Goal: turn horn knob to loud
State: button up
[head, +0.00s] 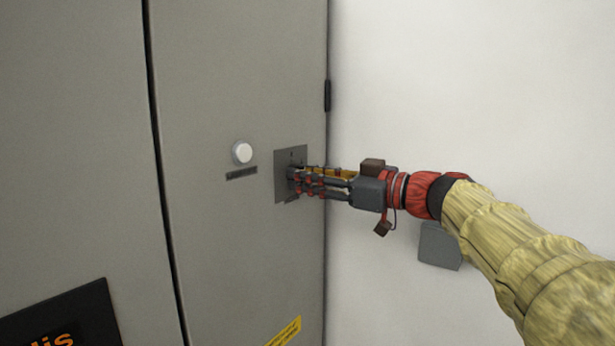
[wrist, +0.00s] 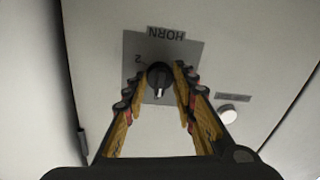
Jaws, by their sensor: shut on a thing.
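The horn knob (wrist: 159,76) is a dark round knob with a pale pointer mark, on a grey plate (wrist: 153,48) lettered HORN, upside down in the wrist view. A "2" shows beside the knob on the plate. My gripper (wrist: 160,85) has one finger on each side of the knob and is shut on it. In the head view my gripper (head: 297,179) reaches from the right to the plate (head: 285,163) on the cabinet door. The fingers hide the knob there. The loud setting cannot be read in either view.
A white round button (head: 242,152) with a dark label strip (head: 241,173) sits left of the plate. The grey cabinet door (head: 220,80) has a hinge (head: 327,96) at its right edge. A white wall (head: 480,80) and a grey box (head: 440,246) are to the right.

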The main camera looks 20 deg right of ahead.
jog(key=c, duration=0.3)
jog(key=shift+f+m+b, duration=0.15)
jog(key=shift+m+b, duration=0.15)
jog(key=shift+b, duration=0.25)
jog(key=shift+c, duration=0.2)
jog(key=m+b, duration=0.3)
jog(key=m, duration=0.9)
jog(key=m+t+h+b, duration=0.1)
jog(key=m+b, duration=0.3)
jog(key=m, duration=0.8)
jog(key=shift+s+a+t, duration=0.1)
jog(key=shift+a+t, duration=0.05)
jog(key=shift+t, duration=0.15)
jog(key=shift+m, duration=0.3)
jog(key=o, duration=1.1)
jog(key=shift+o, duration=0.3)
